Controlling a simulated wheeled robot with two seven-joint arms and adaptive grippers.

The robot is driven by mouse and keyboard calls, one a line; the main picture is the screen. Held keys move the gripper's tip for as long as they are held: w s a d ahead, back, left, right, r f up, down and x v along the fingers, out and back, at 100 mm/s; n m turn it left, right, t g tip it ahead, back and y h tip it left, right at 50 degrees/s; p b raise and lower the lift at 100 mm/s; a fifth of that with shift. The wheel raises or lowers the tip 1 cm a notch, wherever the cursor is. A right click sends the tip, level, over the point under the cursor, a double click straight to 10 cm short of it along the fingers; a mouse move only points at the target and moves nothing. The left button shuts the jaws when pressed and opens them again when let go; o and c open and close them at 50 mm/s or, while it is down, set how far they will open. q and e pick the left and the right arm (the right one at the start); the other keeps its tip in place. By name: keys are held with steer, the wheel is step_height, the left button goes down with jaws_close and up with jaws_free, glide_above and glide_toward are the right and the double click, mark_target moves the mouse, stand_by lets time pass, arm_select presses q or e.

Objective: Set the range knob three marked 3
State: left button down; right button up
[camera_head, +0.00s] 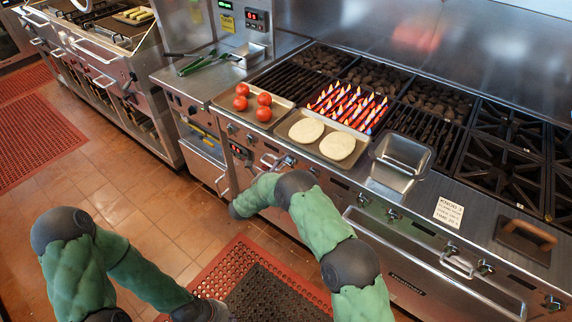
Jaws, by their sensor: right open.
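The range (335,188) has a row of dark knobs along its front panel. They include one near the left (290,160), one near the middle (363,199) and others to the right (452,249). A white card (449,211) on the front ledge reads "KNOB 3" on its top line; its smaller lines are hard to read. I cannot tell which knob is knob three, nor read its setting. My right gripper (238,211) is open at the range's front left, below the panel, its fingers mostly hidden by the wrist. My left arm reaches the bottom edge, its gripper out of frame.
A tray of tomatoes (283,119) and a tray with two pale flat rounds (363,155) sit before the flaming grill (347,106). An empty metal pan (401,156) and a wooden-handled press (528,235) stand on the ledge. Oven handles (430,277) protrude below.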

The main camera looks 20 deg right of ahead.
steer(key=v, duration=0.9)
steer(key=shift+s+a, duration=0.3)
